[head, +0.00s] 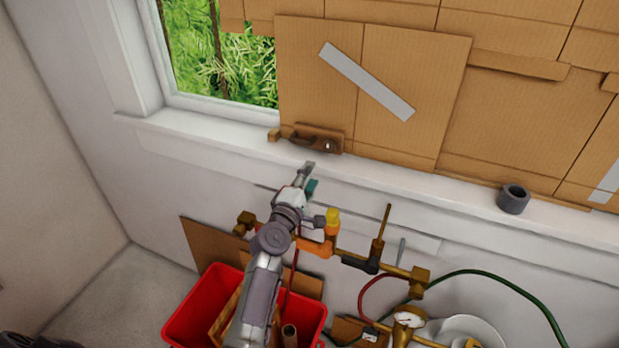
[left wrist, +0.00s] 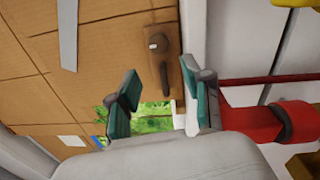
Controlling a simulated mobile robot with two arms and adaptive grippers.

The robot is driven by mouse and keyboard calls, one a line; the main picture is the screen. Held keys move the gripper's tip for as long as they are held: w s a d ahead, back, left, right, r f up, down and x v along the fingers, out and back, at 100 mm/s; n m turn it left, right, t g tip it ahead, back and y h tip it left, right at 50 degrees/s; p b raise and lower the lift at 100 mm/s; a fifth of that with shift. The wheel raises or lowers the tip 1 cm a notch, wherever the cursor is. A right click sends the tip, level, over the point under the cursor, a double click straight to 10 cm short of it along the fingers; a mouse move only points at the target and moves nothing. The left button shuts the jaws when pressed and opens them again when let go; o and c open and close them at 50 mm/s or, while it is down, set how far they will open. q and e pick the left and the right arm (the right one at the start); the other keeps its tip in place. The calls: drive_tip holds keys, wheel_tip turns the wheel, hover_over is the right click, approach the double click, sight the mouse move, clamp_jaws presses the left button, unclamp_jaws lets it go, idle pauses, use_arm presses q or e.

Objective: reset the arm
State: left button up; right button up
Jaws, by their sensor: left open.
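My left arm reaches up from the bottom of the head view, and its gripper (head: 308,178) is near the white window sill. In the left wrist view, the two teal-padded fingers stand well apart, so this gripper (left wrist: 163,92) is open, and nothing shows between its pads. The brown plate with a dark handle (head: 317,139) lies beyond the fingertips, against the cardboard above the sill. It also shows in the left wrist view (left wrist: 168,62). My right gripper is in neither view. No glass rods can be made out.
A red bin (head: 190,317) with brown pieces in it stands below my left arm. Brass pipework with an orange and yellow valve (head: 332,222) runs along the wall to its right. A dark grey ring (head: 513,199) sits on the sill (head: 440,193). Cardboard covers most of the window.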

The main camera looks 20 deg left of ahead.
use_arm(q)
drive_tip(key=s+d+f+m+g+h, duration=0.2)
drive_tip(key=s+d+f+m+g, duration=0.15)
drive_tip(key=s+f+m, duration=0.35)
drive_tip(key=s+d+f+m+g+h, duration=0.2)
drive_tip(key=s+d+f+m+g, duration=0.15)
drive_tip(key=s+m, duration=0.35)
drive_tip(key=s+a+f+m+g+y, duration=0.2)
drive_tip(key=s+m+g, duration=0.2)
drive_tip(key=s, duration=0.9)
drive_tip(key=s+a+f+m+g+y, duration=0.1)
drive_tip(key=s+a+m+g+y, duration=0.2)
drive_tip(key=s, duration=0.9)
wheel_tip(320, 180, down, 32)
drive_tip(key=s+g+b, duration=0.2)
drive_tip(key=b, duration=0.3)
drive_tip(key=s+a+f+g+b, duration=0.1)
drive_tip(key=s+f+b, duration=0.3)
drive_tip(key=s+f, duration=1.2)
wheel_tip(320, 180, down, 4)
drive_tip(key=shift+s+a+r+m+g, duration=0.1)
drive_tip(key=shift+s+a+m+g, duration=0.25)
drive_tip(key=shift+a, duration=0.2)
